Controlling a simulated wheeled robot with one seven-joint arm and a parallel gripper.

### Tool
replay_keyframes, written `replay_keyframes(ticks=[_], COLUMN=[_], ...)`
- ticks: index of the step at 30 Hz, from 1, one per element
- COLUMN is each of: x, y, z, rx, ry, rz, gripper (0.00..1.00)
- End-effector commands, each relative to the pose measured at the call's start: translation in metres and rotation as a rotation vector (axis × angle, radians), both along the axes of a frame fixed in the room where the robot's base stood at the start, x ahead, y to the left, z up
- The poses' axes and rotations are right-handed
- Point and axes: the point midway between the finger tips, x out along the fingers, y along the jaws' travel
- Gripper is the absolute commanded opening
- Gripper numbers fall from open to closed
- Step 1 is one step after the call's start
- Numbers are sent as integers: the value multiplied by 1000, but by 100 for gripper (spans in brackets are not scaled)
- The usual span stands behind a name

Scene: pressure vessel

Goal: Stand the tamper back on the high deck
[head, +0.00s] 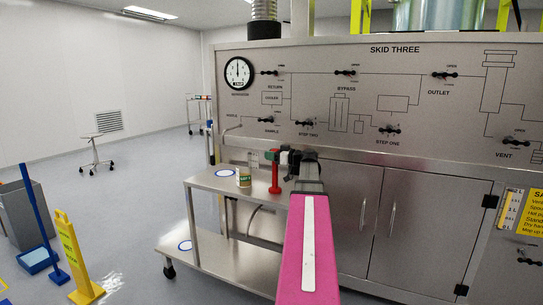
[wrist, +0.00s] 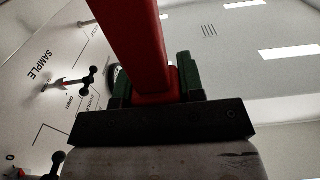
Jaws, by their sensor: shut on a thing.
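The red tamper (head: 275,177) is upright over the right part of the cart's high deck (head: 208,182). Its foot is at the deck surface, but I cannot tell if it touches or hovers just above. My gripper (head: 284,157) is shut on the tamper's upper part. In the wrist view the red tamper (wrist: 138,45) runs between the green fingers. A blue ring mark (head: 225,173) lies on the high deck, left of the tamper, with nothing on it.
A small jar with a green label (head: 243,178) stands on the high deck between ring and tamper. The cart's low deck (head: 225,252) has another blue ring. The skid panel (head: 400,110) with valve handles rises behind. A yellow floor sign (head: 75,258) stands at left.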

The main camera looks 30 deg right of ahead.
Motion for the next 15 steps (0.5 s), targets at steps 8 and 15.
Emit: replay_keyframes(ticks=[8, 15], x=[0, -1], y=[0, -1], z=[-1, 2], rx=[0, -1], ry=[0, -1], rz=[0, 0], gripper=[61, 61])
